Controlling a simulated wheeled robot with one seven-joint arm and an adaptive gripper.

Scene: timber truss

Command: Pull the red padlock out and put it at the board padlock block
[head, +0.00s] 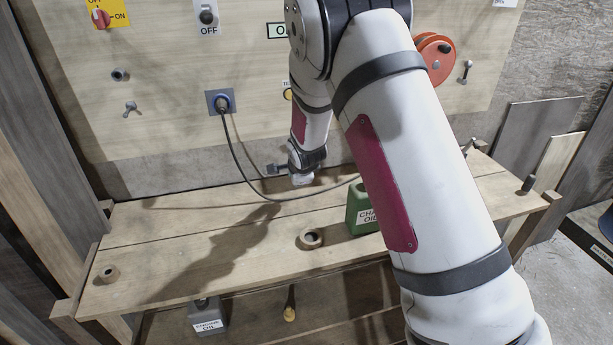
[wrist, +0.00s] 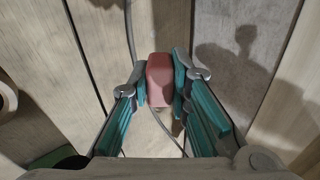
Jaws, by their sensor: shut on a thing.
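The red padlock (wrist: 160,85) shows in the wrist view as a dull red block between the fingertips. My gripper (wrist: 161,88) is shut on it, with teal pads on both sides. In the head view my wrist is low in front of the board (head: 170,110), above the bench's back part. The padlock cannot be made out there, and my arm hides part of the board. I cannot tell which board fitting is the padlock block.
A black cable hangs from a blue-grey socket (head: 221,102) and loops past my wrist. A green oil container (head: 361,209) stands on the bench (head: 160,225) near my arm. A round ring (head: 311,238) is near the front. The bench's left middle is clear.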

